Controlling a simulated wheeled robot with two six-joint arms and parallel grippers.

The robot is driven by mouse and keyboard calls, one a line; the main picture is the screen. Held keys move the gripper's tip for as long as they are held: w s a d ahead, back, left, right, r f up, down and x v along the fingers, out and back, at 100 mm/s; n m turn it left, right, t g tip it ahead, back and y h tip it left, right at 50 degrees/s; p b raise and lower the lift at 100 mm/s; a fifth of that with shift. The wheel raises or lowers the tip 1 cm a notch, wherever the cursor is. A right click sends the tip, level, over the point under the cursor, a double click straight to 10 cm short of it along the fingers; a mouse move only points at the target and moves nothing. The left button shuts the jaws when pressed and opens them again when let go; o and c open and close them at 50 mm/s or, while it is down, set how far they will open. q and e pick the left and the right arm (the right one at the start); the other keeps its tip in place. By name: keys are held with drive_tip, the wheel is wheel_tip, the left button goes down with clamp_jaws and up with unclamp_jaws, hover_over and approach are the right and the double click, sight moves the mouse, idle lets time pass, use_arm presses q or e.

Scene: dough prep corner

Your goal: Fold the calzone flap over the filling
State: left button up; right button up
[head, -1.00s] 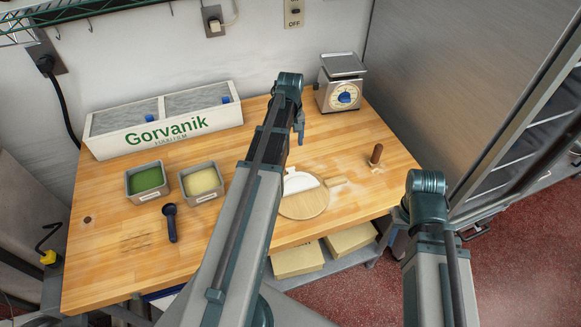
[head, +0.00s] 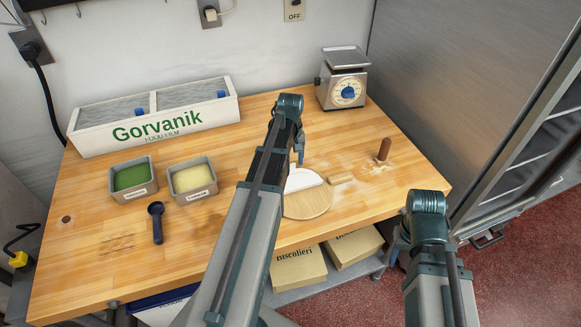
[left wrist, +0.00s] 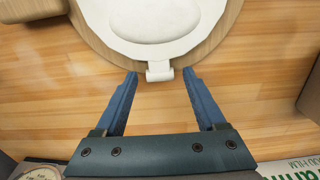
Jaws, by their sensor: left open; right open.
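The pale dough (head: 303,180) lies on a round wooden board (head: 308,207) and is partly hidden by my left arm in the head view. In the left wrist view, the dough (left wrist: 112,32) has a rounded raised middle and a small white tab (left wrist: 159,72) at its edge, beyond the rim of the board (left wrist: 82,37). My left gripper (left wrist: 160,74) is open, with the end of the tab between its fingertips in the picture; I cannot tell its height above it. The left gripper (head: 300,156) points down behind the dough. My right arm shows, but its gripper does not.
A tub of green filling (head: 131,178), a tub of pale filling (head: 193,180) and a dark scoop (head: 157,222) lie left. The film box (head: 155,120) and scale (head: 343,80) stand behind. A wooden-handled tool (head: 384,150) stands right. The front left table is clear.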

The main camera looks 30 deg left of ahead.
use_arm(q)
clamp_jaws()
idle(0.4)
idle(1.1)
